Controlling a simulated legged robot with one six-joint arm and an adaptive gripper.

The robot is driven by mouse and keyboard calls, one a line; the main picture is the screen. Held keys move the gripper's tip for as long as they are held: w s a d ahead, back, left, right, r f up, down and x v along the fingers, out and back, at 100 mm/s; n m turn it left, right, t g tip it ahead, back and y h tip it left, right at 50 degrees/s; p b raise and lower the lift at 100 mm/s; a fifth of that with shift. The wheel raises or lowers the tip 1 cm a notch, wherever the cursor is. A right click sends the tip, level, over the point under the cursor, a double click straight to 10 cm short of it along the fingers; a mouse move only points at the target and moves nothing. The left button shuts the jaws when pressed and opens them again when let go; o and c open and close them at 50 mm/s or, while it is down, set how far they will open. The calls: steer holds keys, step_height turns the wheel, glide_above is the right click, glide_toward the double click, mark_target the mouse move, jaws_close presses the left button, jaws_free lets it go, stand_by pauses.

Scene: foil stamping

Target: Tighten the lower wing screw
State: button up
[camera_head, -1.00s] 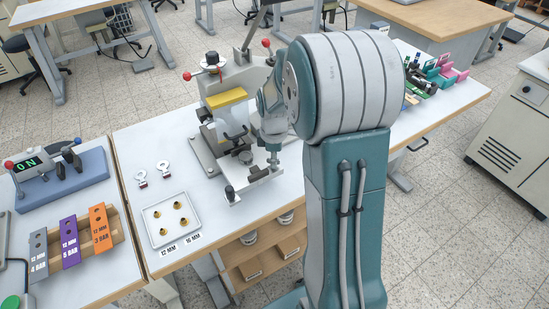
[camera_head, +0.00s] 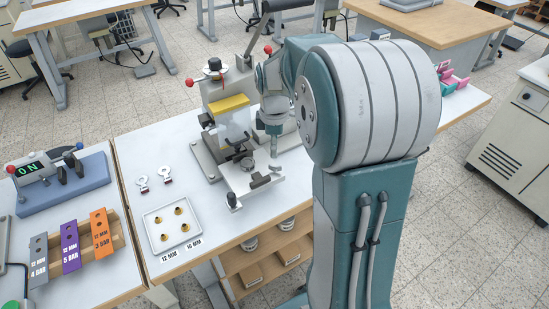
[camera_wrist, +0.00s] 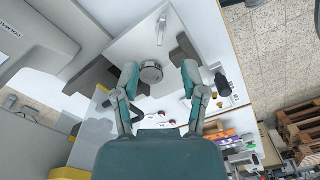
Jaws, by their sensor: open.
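The stamping press (camera_head: 215,100) stands on the white table, with a yellow block and a flat metal plate (camera_head: 240,180) at its front. My gripper (camera_wrist: 160,72) is open, and its fingers spread to either side of a round metal knob (camera_wrist: 151,72) in the wrist view; I see no contact. In the head view my gripper (camera_head: 273,150) points down at the plate's right rear. A dark grey bar (camera_wrist: 186,48) lies on the plate. A slim silver piece (camera_wrist: 161,28) stands beyond the knob and may be the wing screw; I cannot tell for sure.
A white tray (camera_head: 147,233) of small brass pieces and two ring-shaped tags (camera_head: 164,174) lie left of the press. A black-tipped handle (camera_head: 232,200) stands out at the plate's front. Labelled coloured strips (camera_head: 70,245) rest on the left table.

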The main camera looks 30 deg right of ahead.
mark_target(270, 165)
step_height(270, 165, up, 4)
steer(key=shift+a+r, duration=0.1)
steer(key=shift+c, duration=0.2)
steer(key=c, duration=0.4)
steer(key=f, duration=0.4)
steer(key=f+m, duration=0.1)
steer(key=f, duration=0.2)
steer(key=f+m, duration=0.1)
steer(key=f, duration=0.3)
steer(key=shift+w+a+f, duration=0.3)
steer(key=shift+w, duration=0.05)
